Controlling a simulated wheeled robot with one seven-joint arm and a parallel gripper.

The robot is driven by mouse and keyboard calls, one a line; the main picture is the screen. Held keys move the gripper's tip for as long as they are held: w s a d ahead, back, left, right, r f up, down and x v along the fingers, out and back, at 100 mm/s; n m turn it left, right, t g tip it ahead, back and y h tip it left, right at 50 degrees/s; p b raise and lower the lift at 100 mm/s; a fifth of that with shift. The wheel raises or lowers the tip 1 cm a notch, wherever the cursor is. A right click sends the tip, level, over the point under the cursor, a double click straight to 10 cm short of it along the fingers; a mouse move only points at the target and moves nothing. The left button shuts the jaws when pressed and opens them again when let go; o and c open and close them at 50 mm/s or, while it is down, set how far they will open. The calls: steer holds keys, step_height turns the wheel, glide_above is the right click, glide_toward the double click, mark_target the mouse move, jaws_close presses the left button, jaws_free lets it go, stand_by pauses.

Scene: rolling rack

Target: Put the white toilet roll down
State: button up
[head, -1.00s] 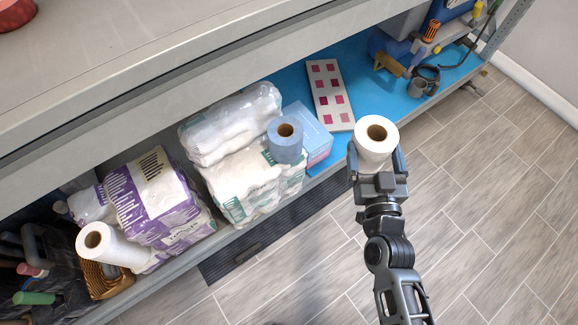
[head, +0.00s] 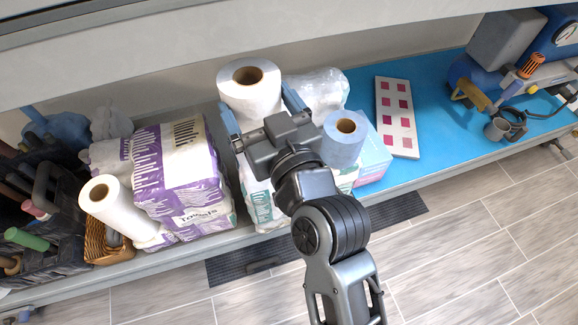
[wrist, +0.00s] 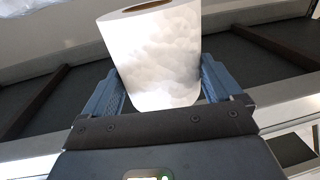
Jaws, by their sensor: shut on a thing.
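The white toilet roll (head: 250,97) is upright between the blue fingers of my gripper (head: 262,112) in the head view. It also fills the upper middle of the wrist view (wrist: 152,58), with a finger on each side of it. My gripper is shut on it. In the head view the roll appears over the wrapped white packs (head: 318,92) on the rack's shelf; my gripper hides much of them. I cannot tell whether the roll touches anything below it.
A blue roll (head: 343,140) stands close to the right of my gripper. Purple-and-white packs (head: 180,165) and another white roll (head: 118,205) are at left. A white board with pink squares (head: 396,118) lies on the blue shelf surface (head: 440,110), which has bare room around it.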

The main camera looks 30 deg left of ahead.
step_height(320, 180, down, 17)
steer(key=b, duration=0.8)
steer(key=shift+f, duration=0.2)
steer(key=o, duration=1.1)
steer(key=shift+r, duration=0.1)
steer(key=shift+r, duration=0.15)
steer(key=b+v, duration=0.1)
steer(key=v, duration=1.1)
steer(key=shift+b, duration=0.35)
steer(key=shift+d, duration=0.15)
